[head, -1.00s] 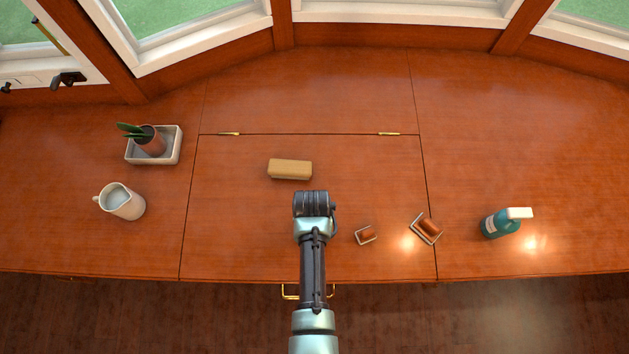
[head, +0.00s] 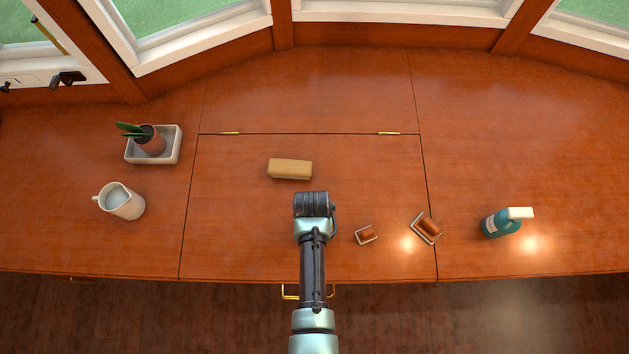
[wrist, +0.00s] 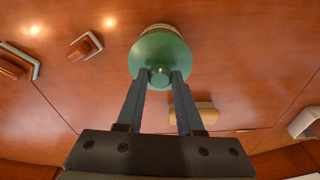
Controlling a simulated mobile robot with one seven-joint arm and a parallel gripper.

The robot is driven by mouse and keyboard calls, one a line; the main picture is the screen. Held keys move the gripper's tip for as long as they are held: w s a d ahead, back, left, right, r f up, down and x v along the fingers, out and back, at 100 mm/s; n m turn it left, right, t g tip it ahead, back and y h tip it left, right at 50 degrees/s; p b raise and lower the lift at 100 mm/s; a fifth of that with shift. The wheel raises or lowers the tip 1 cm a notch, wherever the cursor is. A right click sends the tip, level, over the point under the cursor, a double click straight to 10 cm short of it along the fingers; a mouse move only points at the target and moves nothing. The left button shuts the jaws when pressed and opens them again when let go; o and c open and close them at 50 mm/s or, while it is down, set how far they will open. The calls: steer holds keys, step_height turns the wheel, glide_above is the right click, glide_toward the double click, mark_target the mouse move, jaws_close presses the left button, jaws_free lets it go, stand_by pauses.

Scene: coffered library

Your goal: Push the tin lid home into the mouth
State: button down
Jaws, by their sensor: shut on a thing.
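In the wrist view a round green lid (wrist: 160,48) with a small knob (wrist: 159,77) shows just beyond my fingertips. My gripper (wrist: 160,74) is shut on the knob, one finger on each side. A strip of the tin (wrist: 157,28), with a tan patterned band, shows past the lid's far edge. The mouth is hidden under the lid, and I cannot tell how deep the lid sits. In the head view my gripper and wrist cover the lid and the tin.
A tan block (head: 290,169) lies behind my gripper. Two small holders with brown pieces (head: 366,235) (head: 427,228) lie to the right, then a spray bottle (head: 502,223). A pitcher (head: 122,201) and a potted plant (head: 150,140) in a white tray (head: 171,157) stand left.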

steer(key=shift+f+b, duration=0.4)
steer(key=shift+f, duration=0.2)
steer(key=shift+c, duration=2.3)
jaws_free()
step_height(320, 180, up, 13)
steer(key=s+p, duration=0.1)
steer(key=p, duration=0.1)
steer(key=shift+s+a+p, duration=0.15)
steer(key=shift+s+p, duration=0.15)
steer(key=shift+p, duration=0.1)
steer(key=shift+f, duration=0.1)
